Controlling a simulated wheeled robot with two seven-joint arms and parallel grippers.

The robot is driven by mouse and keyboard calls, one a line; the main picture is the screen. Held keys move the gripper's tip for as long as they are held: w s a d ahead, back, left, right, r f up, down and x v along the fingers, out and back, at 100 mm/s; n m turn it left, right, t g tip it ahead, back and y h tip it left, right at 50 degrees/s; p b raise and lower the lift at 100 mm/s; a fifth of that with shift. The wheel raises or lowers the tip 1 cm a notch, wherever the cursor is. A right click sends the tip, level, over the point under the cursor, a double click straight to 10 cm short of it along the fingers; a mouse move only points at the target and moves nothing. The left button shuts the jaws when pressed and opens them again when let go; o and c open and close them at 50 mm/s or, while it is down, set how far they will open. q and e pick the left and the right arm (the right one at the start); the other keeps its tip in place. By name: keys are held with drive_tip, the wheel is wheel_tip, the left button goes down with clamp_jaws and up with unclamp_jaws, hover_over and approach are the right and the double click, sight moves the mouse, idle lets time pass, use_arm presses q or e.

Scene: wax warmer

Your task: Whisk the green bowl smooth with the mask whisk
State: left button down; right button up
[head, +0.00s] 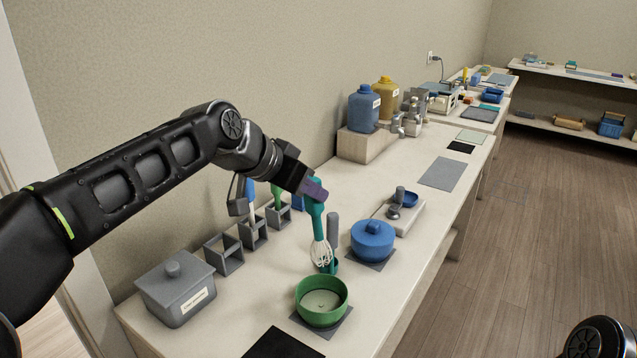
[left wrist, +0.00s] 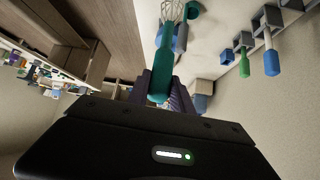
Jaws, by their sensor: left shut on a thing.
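The mask whisk (head: 315,222) has a teal handle and a pale wire head, and hangs upright with its wires down. My left gripper (head: 313,190) is shut on the top of its handle; in the left wrist view the teal handle (left wrist: 160,75) sits between the fingers (left wrist: 160,88). The green bowl (head: 322,301) stands on a grey mat in the head view, with a pale mixture inside. The whisk head is behind and above the bowl's far rim, apart from it. The bowl cannot be made out in the left wrist view. My right gripper is not in view.
A lidded blue pot (head: 372,240) stands right of the whisk, near a grey upright post (head: 333,228). A grey lidded box (head: 175,287) and square holders (head: 224,256) line the wall side. A black mat (head: 283,344) lies in front. The table's right edge is close to the bowl.

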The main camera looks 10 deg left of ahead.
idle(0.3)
use_arm(q)
drive_tip(key=shift+s+f+b, duration=0.1)
drive_tip(key=shift+f+b, duration=0.4)
drive_tip(key=shift+b, duration=0.1)
drive_tip(key=b, duration=0.5)
hover_over(315, 248)
drive_tip(key=s, duration=0.1)
drive_tip(key=f, duration=0.5)
drive_tip(key=shift+s+a+f, duration=0.2)
drive_tip(key=shift+a+f, duration=0.15)
drive_tip(key=shift+a, duration=0.05)
wheel_tip(315, 248, down, 7)
drive_tip(key=b, duration=0.6)
drive_tip(key=shift+r, duration=0.1)
